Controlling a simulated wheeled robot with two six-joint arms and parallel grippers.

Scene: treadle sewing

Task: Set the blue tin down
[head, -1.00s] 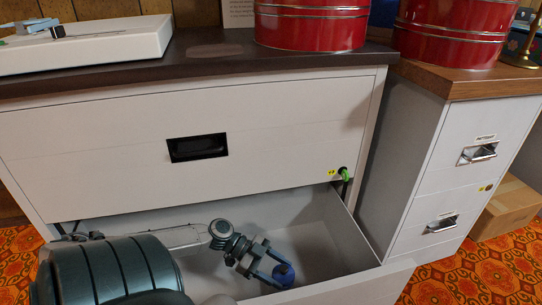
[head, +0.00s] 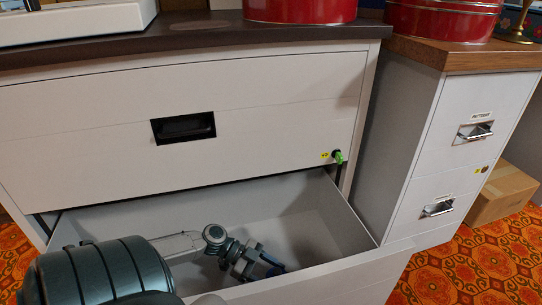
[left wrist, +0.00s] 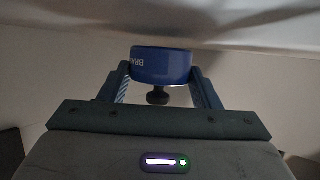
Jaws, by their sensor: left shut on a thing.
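The blue tin (left wrist: 161,64) sits between the two fingers of my left gripper (left wrist: 160,80) in the left wrist view, with pale lettering on its side. The left gripper is shut on it. In the head view my left gripper (head: 262,264) reaches down inside the open lower drawer (head: 300,215). There the tin is mostly hidden by the gripper and the drawer's front wall. I cannot tell whether the tin touches the drawer floor. My right gripper is not in view.
The drawer's front panel (head: 330,280) stands between me and the drawer inside. A grey filing cabinet (head: 400,150) stands to the right.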

